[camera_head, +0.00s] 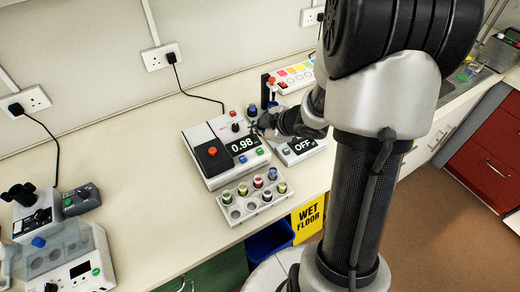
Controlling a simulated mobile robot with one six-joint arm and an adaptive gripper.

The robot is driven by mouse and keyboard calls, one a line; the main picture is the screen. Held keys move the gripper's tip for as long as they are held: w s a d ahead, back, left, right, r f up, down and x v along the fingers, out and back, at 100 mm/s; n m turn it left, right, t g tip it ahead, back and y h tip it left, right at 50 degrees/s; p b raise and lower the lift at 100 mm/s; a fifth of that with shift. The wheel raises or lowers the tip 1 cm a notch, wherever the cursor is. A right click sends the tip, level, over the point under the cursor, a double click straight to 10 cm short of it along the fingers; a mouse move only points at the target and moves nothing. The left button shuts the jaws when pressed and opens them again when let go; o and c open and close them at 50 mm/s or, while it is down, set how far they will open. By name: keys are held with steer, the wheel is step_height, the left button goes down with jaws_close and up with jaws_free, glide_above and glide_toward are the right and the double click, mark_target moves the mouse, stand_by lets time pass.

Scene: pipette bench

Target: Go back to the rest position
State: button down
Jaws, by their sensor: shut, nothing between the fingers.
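My arm reaches in from the right side of the head view and blocks part of the bench. My gripper (262,127) is small and dark in the picture, shut and empty. It is over the right part of the white instrument (210,177), close to its display reading 0.98. I cannot tell whether the fingertips touch anything. A second device (291,156) with a display reading OFF sits just right of it, partly hidden by my wrist.
A vial rack (236,215) with several capped vials stands at the bench's front edge. A multicoloured panel (293,76) is behind my wrist. More devices (75,270) stand at lower left. A yellow wet floor sign (308,217) and blue bin (268,241) are below. The bench's left middle is clear.

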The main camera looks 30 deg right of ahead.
steer(key=s+r+m+h, duration=0.3)
steer(key=r, duration=0.3)
steer(key=s+r+m+h, duration=0.3)
steer(key=r+m, duration=0.1)
steer(key=r, duration=0.3)
steer(key=s+a+m+g+y, duration=0.2)
steer(key=s+a, duration=0.4)
steer(key=s, duration=0.3)
steer(key=s+a+r+m+g+y+b, duration=0.1)
steer(key=s+a+m+g, duration=0.1)
steer(key=s+a, duration=0.5)
steer(key=s, duration=0.3)
steer(key=shift+s+a+m+y+b, duration=0.2)
steer(key=shift+m+y+b, duration=0.1)
steer(key=shift+m+y, duration=0.1)
steer(key=c, duration=2.4)
jaws_free()
